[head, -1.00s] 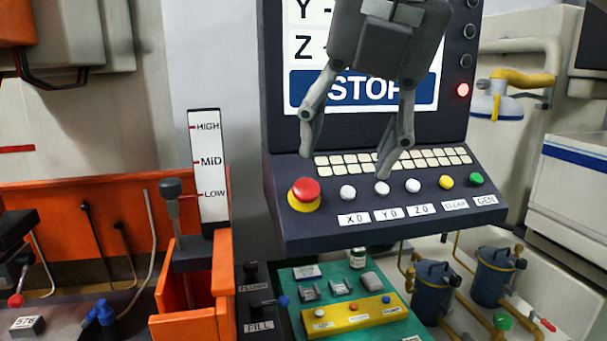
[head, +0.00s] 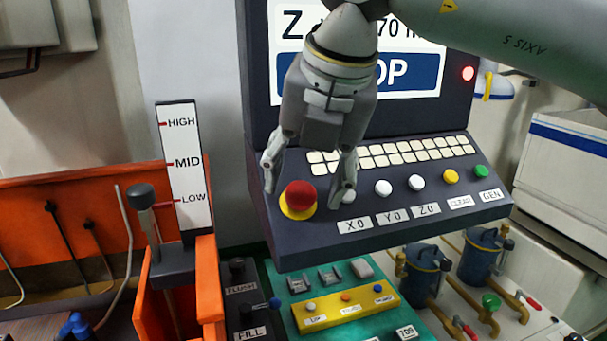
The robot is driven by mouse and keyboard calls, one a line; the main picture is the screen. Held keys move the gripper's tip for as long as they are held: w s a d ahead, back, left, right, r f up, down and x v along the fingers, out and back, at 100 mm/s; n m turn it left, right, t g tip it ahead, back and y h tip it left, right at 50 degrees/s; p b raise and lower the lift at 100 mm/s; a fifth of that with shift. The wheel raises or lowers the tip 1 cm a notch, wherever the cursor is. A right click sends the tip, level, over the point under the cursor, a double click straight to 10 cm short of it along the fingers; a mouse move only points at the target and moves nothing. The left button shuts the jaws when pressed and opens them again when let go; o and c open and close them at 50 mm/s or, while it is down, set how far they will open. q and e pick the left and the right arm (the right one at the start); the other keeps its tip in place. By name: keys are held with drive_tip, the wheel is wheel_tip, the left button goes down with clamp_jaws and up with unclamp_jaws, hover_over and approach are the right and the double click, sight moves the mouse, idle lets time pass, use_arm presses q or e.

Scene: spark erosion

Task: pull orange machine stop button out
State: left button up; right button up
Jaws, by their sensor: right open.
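The stop button is a red mushroom head (head: 300,194) on a yellow collar (head: 298,213), at the left end of the sloping control panel (head: 290,246). I see no orange button there; the head looks red. My right gripper (head: 305,195) is open, its fingers pointing down with one on each side of the red head. The right finger covers part of the white button beside it. I cannot tell whether either finger touches the head. My left gripper is out of view.
White buttons (head: 383,187), a yellow button (head: 451,176) and a green button (head: 480,171) line the panel to the right. The screen (head: 400,75) stands behind, partly covered by my arm. A lever and level scale (head: 186,165) stand left. A yellow button box (head: 345,311) lies below.

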drive_tip(key=x, duration=0.2)
drive_tip(key=shift+w+a+f+p, duration=0.15)
drive_tip(key=shift+w+f+p, duration=0.05)
drive_tip(key=shift+w+p, duration=0.15)
drive_tip(key=shift+s, duration=0.1)
drive_tip(key=c, duration=0.6)
clamp_jaws()
drive_tip(key=shift+s+r+b, duration=0.1)
drive_tip(key=shift+s+b, duration=0.05)
drive_tip(key=shift+b, duration=0.8)
drive_tip(key=shift+r, duration=0.25)
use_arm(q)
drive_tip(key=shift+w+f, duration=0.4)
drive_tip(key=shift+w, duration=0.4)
use_arm(e)
drive_tip(key=shift+r, duration=0.2)
